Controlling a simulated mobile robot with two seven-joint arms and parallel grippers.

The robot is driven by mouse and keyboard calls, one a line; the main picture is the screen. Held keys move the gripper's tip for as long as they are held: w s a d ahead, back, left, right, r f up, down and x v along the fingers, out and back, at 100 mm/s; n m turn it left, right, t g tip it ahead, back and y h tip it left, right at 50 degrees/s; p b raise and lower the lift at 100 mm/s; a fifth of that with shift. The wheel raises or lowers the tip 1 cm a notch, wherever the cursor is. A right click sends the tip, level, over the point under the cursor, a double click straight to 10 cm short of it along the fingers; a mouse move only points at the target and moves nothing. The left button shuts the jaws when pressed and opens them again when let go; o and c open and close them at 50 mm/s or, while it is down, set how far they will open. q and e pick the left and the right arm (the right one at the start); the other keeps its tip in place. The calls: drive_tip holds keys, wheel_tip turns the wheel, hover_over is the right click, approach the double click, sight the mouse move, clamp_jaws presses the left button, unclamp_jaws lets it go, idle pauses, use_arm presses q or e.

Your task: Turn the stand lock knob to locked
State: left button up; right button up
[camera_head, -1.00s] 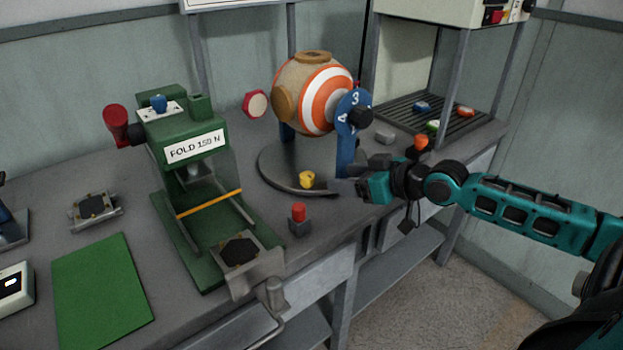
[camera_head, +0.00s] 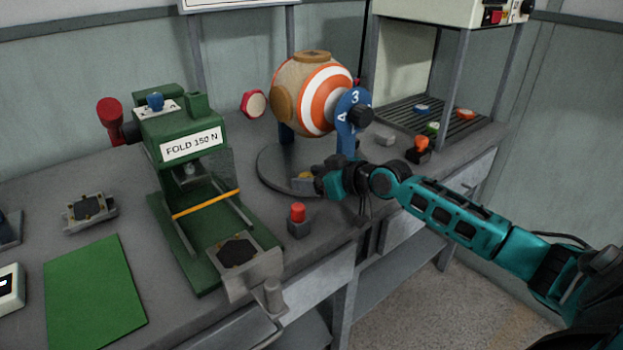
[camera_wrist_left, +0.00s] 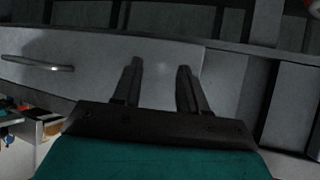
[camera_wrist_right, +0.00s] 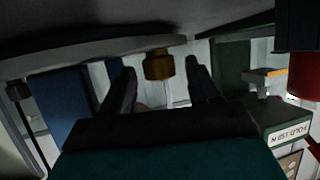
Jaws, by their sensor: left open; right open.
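The stand lock knob, small and yellow, sits on the round grey base (camera_head: 268,180) of the ball stand. In the head view the knob (camera_head: 302,177) is partly hidden by my right gripper (camera_head: 308,180). In the right wrist view the knob (camera_wrist_right: 158,66) appears between the two fingers of my right gripper (camera_wrist_right: 163,72), which is open. Gaps show on both sides; I cannot tell whether the fingertips reach around it. My left gripper (camera_wrist_left: 160,75) is open and empty in front of a grey drawer front; it is outside the head view.
The orange-and-white ball (camera_head: 318,95) hangs in the blue stand support (camera_head: 347,120). A red button on a grey block (camera_head: 298,220) stands close in front of my right gripper. The green press (camera_head: 190,140) is to the left. An orange-topped switch (camera_head: 420,148) stands to the right.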

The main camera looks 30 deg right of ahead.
drive_tip(key=shift+c, duration=0.2)
drive_tip(key=c, duration=1)
drive_tip(key=r+m+h+p, duration=0.1)
drive_tip(key=p, duration=0.4)
drive_tip(key=shift+w+h+p, duration=0.1)
drive_tip(key=shift+h+p, duration=0.2)
drive_tip(key=shift+p, duration=0.4)
drive_tip(key=m+p, duration=0.1)
drive_tip(key=p, duration=0.1)
drive_tip(key=m+h+p, duration=0.1)
drive_tip(key=p, duration=0.2)
drive_tip(key=shift+a+t+h, duration=0.2)
drive_tip(key=shift+t+h, duration=0.1)
drive_tip(key=shift+a+f+m+h+p, duration=0.1)
drive_tip(key=shift+m+h+p, duration=0.3)
drive_tip(key=shift+h+p, duration=0.1)
use_arm(q)
wheel_tip(320, 180, up, 8)
drive_tip(key=s+a+y, duration=0.1)
drive_tip(key=s+a, duration=0.1)
drive_tip(key=shift+a+r, duration=0.2)
drive_tip(key=shift+a, duration=0.15)
use_arm(e)
drive_tip(key=shift+f+m+h, duration=0.15)
drive_tip(key=shift+m+h, duration=0.15)
drive_tip(key=shift+h, duration=0.2)
use_arm(q)
drive_tip(key=shift+w, duration=0.1)
